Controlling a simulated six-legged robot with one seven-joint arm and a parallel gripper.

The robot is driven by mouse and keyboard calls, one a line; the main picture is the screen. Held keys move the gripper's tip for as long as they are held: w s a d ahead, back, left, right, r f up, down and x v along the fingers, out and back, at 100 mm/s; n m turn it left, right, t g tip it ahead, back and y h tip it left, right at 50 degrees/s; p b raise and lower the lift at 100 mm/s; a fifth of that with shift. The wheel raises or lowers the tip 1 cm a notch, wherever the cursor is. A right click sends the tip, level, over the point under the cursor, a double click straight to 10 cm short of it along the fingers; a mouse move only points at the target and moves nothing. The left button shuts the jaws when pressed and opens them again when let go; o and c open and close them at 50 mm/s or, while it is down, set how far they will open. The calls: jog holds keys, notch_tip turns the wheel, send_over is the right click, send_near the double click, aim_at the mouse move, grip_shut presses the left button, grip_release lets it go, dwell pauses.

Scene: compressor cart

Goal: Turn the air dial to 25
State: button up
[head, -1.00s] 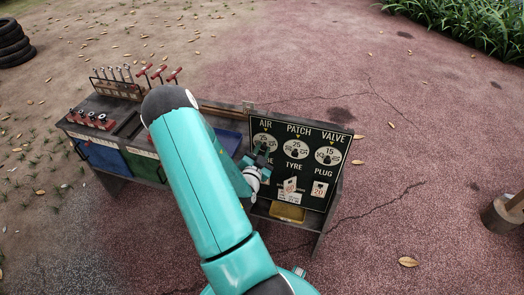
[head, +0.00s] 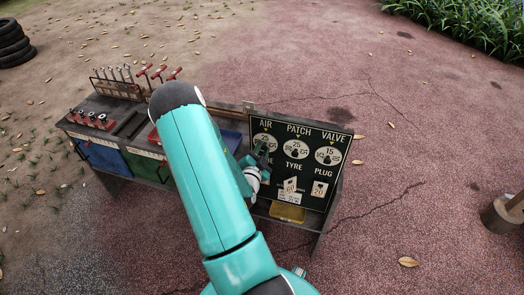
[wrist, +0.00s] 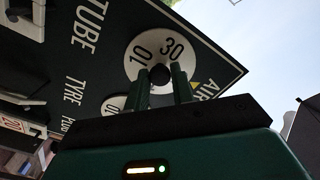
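The air dial (head: 264,141) is the leftmost of three white dials on the black board. In the head view, the number under its yellow mark looks like 25, small and partly blurred. In the wrist view the dial face (wrist: 137,58) shows 10 and 30; the part near the yellow pointer mark (wrist: 194,86) is hidden by a finger. My gripper (wrist: 160,76) has one finger on each side of the dial's dark round knob (wrist: 159,73); it also shows in the head view (head: 261,155). Contact with the knob is not clear.
The patch dial (head: 296,147) and valve dial (head: 327,151) sit close to the right on the same board. A yellow tray (head: 287,212) is below. Blue and green bins and red-handled tools stand left on the cart.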

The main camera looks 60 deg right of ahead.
jog(key=o, duration=0.4)
jog(key=shift+c, duration=0.2)
jog(key=shift+a, duration=0.1)
jog(key=s+a, duration=0.2)
jog(key=a, duration=1.1)
jog(key=shift+a, duration=0.25)
